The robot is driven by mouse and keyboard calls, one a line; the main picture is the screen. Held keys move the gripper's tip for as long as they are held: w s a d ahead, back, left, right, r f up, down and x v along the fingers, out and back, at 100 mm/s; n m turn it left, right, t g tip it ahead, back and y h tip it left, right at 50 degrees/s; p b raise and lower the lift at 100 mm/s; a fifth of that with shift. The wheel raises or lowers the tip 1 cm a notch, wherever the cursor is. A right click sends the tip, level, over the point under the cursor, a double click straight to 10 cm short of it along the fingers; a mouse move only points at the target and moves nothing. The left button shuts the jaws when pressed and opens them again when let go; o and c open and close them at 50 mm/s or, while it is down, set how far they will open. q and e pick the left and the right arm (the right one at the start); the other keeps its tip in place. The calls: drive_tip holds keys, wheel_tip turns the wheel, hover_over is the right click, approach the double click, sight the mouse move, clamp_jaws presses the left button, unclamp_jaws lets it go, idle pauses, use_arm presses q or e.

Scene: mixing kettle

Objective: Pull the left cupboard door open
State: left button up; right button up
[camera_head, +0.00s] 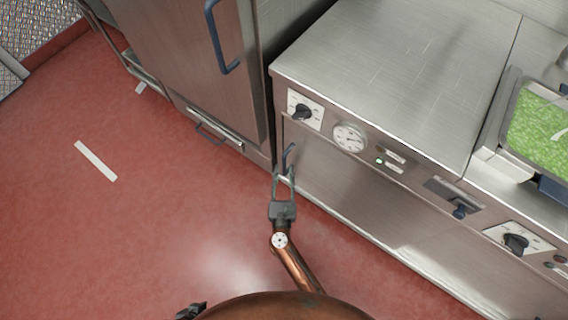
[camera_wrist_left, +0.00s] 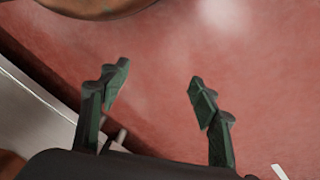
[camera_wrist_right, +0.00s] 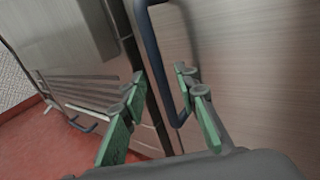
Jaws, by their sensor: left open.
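The left cupboard door (camera_head: 325,175) is a brushed steel front below the steel worktop, and it looks closed. Its dark blue bar handle (camera_head: 288,155) is at the door's left side. My right gripper (camera_head: 284,178) is at the lower end of this handle with its fingers spread. In the right wrist view the handle (camera_wrist_right: 158,65) runs between the two green fingers (camera_wrist_right: 163,98); I cannot tell whether either touches it. My left gripper (camera_wrist_left: 158,90) is open and empty above the red floor; in the head view only a dark bit (camera_head: 190,311) shows at the bottom edge.
A tall steel cabinet (camera_head: 190,50) with a blue handle (camera_head: 217,40) stands left of the cupboard. Knobs and a round gauge (camera_head: 349,137) sit above the door. A tray of green food (camera_head: 540,125) is at the right. The red floor (camera_head: 130,230) at the left is mostly clear.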

sight(284, 167)
drive_tip(key=shift+w+d+b, duration=0.1)
drive_tip(key=shift+w+b, duration=0.2)
drive_tip(key=shift+w, duration=1.35)
drive_tip(key=shift+c, duration=0.2)
clamp_jaws()
